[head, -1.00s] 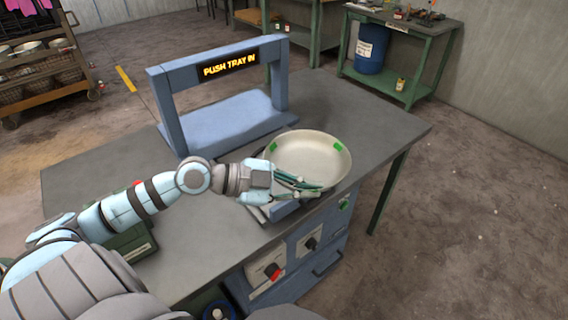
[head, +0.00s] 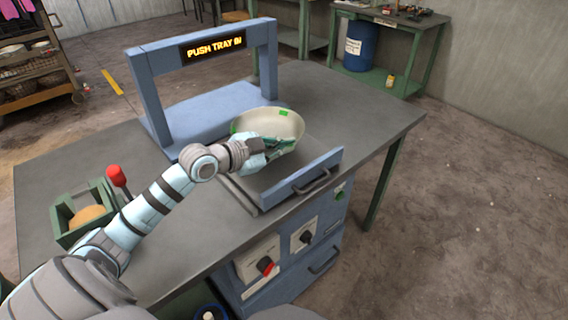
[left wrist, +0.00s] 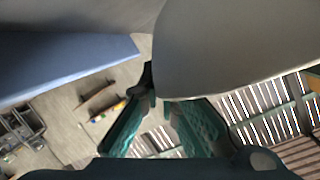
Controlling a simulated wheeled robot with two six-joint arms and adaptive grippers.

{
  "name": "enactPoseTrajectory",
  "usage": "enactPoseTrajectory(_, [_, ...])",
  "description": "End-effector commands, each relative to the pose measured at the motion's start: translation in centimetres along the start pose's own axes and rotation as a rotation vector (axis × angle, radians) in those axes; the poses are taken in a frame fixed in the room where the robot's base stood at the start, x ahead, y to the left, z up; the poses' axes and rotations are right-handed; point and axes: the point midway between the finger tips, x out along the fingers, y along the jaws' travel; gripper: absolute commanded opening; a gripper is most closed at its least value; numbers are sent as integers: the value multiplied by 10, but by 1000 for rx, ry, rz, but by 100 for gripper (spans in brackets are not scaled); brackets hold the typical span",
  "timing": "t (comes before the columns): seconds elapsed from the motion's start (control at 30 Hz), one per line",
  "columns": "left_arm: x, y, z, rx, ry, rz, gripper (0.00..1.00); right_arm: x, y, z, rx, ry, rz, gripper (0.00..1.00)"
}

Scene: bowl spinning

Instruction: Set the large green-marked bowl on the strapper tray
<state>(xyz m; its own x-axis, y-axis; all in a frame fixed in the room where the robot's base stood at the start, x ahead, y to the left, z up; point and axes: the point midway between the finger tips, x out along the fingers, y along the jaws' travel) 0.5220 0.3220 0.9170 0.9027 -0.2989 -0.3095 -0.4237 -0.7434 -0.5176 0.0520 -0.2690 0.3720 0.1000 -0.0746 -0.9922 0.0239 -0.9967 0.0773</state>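The large pale metal bowl (head: 262,121) with green marks on its rim is over the inner part of the strapper tray, towards the blue frame. My left gripper (head: 280,148) is shut on the bowl's near side. In the left wrist view, the bowl (left wrist: 240,45) fills the upper right, above the teal fingers (left wrist: 163,103). The strapper tray (head: 302,179) has a blue front wall with a dark handle. Whether the bowl touches the tray floor is hard to tell. My right gripper is out of view.
The blue strapper frame (head: 140,88) stands behind the bowl, with a lit "PUSH TRAY IN" sign (head: 213,45). A green box (head: 70,228) with a red-knobbed lever is at the table's left. The table (head: 370,125) is clear to the right.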

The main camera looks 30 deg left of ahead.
Motion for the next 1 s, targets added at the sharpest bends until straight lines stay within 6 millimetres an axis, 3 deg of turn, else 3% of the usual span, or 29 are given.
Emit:
enactPoseTrajectory(0.1, [8,14,22,-4,-2,1,0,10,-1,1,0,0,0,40])
enactPoseTrajectory(0.2, [12,20,31,-3,-1,1,0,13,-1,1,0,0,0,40])
enactPoseTrajectory(0.37, [12,20,30,-1,-1,1,0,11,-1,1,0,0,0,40])
enactPoseTrajectory(0.53, [12,20,30,-2,-2,2,25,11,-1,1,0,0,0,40])
enactPoseTrajectory(0.87, [9,20,31,-1,-3,1,25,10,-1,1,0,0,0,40])
enactPoseTrajectory(1.0, [-7,18,31,3,-8,0,25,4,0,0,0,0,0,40])
